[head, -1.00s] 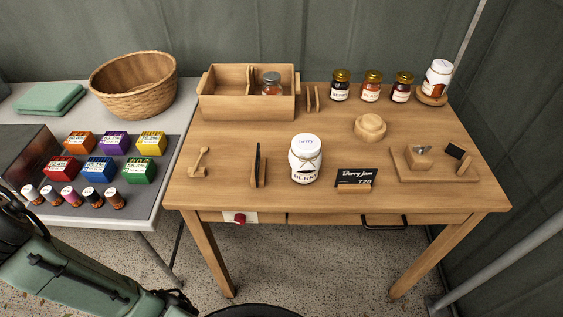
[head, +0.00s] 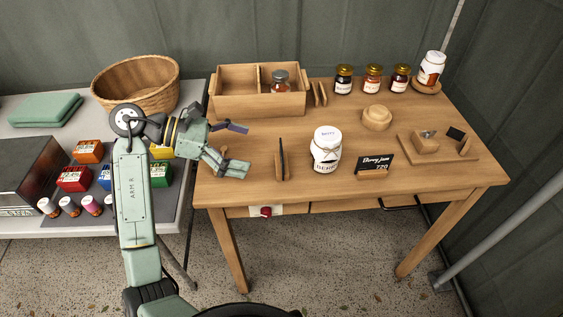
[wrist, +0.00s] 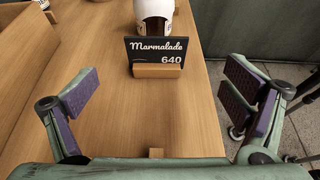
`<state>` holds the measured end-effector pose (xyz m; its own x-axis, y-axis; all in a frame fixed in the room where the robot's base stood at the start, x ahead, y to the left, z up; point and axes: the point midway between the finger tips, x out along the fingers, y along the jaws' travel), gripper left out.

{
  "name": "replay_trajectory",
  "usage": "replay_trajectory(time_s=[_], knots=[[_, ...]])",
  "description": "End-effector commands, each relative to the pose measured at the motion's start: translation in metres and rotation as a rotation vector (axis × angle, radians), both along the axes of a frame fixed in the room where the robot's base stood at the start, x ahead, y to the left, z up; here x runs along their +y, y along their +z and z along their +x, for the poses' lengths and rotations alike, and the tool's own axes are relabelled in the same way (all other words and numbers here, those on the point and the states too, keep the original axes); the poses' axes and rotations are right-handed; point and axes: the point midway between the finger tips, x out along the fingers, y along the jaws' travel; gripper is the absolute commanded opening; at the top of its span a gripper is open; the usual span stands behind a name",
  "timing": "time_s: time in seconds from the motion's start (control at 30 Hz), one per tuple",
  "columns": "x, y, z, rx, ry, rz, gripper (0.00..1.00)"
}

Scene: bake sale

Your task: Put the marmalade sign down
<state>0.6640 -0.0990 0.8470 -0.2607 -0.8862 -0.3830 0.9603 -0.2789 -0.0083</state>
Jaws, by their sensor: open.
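The marmalade sign (wrist: 155,51) is a small dark card with white lettering and the number 640. It stands upright in a wooden base (wrist: 157,71) on the wooden table. In the head view the sign (head: 281,160) shows nearly edge-on, left of the large white berry jar. My gripper (head: 236,149) is open and empty, just left of the sign and facing it. In the wrist view the sign stands ahead, between the spread fingers and apart from both.
The white berry jar (head: 326,151) stands close behind the sign as seen from the wrist. A berry jam sign (head: 376,163) is right of it. A small wooden stand (head: 222,163) is by my lower finger. A divided wooden box (head: 258,103) sits behind. Table right of centre is partly clear.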

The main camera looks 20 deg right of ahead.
Motion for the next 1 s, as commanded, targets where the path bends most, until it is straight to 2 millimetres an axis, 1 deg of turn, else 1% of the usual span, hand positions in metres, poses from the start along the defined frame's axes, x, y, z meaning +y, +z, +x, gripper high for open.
replay_trajectory(time_s=[0.03, 0.2, 0.37, 0.6, 0.73, 0.97, 1.0], knots=[[-0.007, -0.002, -0.002, 0.0, -0.001, -0.002, 0.94], [-0.032, -0.012, -0.009, -0.004, -0.001, -0.002, 0.94], [-0.046, -0.017, -0.012, -0.005, 0.002, -0.002, 0.94], [-0.078, -0.031, -0.018, -0.005, 0.001, -0.003, 0.94], [-0.086, -0.035, -0.02, -0.007, 0.003, -0.003, 0.94], [-0.087, -0.036, -0.02, -0.008, 0.003, -0.002, 0.94], [-0.087, -0.036, -0.02, -0.008, 0.003, -0.002, 0.92]])
